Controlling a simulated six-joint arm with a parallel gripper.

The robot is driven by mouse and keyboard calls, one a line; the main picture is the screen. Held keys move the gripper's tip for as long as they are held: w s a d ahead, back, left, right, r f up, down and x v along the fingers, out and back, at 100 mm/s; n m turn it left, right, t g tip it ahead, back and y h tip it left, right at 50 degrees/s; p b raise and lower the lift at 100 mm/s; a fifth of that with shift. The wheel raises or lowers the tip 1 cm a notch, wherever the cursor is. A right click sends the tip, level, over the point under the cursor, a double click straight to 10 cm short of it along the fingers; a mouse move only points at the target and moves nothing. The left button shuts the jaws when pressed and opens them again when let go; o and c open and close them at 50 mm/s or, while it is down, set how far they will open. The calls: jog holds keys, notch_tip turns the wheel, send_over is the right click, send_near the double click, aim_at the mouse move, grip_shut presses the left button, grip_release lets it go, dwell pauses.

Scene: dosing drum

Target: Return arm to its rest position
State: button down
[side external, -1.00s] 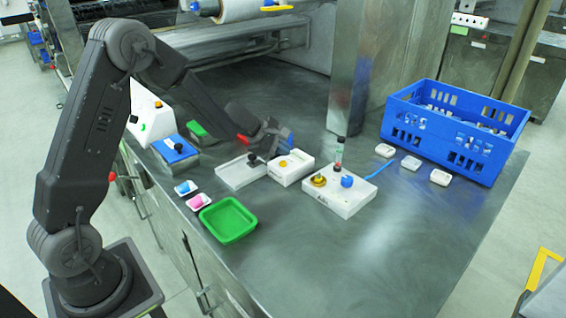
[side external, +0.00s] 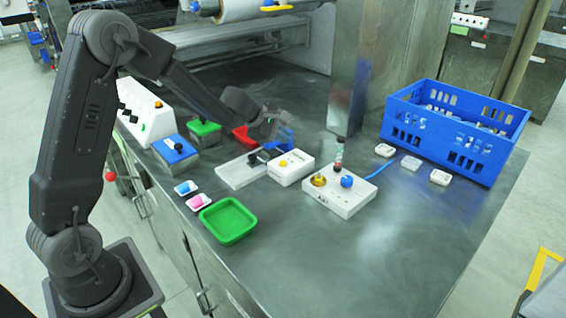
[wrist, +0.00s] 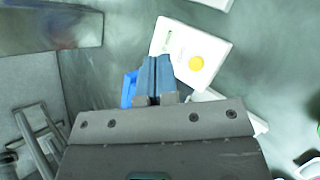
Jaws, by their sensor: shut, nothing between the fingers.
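My gripper (side external: 272,130) hangs above the bench top, behind the white box with a yellow button (side external: 290,166) in the side view. In the wrist view my gripper (wrist: 155,62) has its two blue-grey fingers together with nothing between them. The white box (wrist: 197,55) shows just right of the fingertips there, seemingly below them. My arm reaches out from its base at the left, with the forearm sloping down to the wrist.
A red tray (side external: 241,138) and a blue tray (side external: 285,143) lie near the gripper. A white rail fixture (side external: 238,175), a green tray (side external: 228,222) and a white station with a blue knob (side external: 340,200) stand nearer. A metal column (side external: 350,80) and blue crate (side external: 455,135) stand right.

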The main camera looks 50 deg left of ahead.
jog(key=s+d+r+m+g+h, duration=0.1)
jog(key=s+d+r+m+g, duration=0.1)
jog(key=s+d+r+m, duration=1.2)
jog(key=s+a+f+m+y, duration=0.1)
jog(key=s+m, duration=0.3)
jog(key=s, duration=0.5)
jog(key=s+a+f+m+y, duration=0.1)
jog(key=s+m+y, duration=0.2)
jog(key=s, duration=0.6)
jog(key=shift+s+a+m+g+y, duration=0.25)
jog(key=shift+m+g+y, duration=0.15)
jog(key=shift+m, duration=0.2)
jog(key=c, duration=1.9)
grip_release()
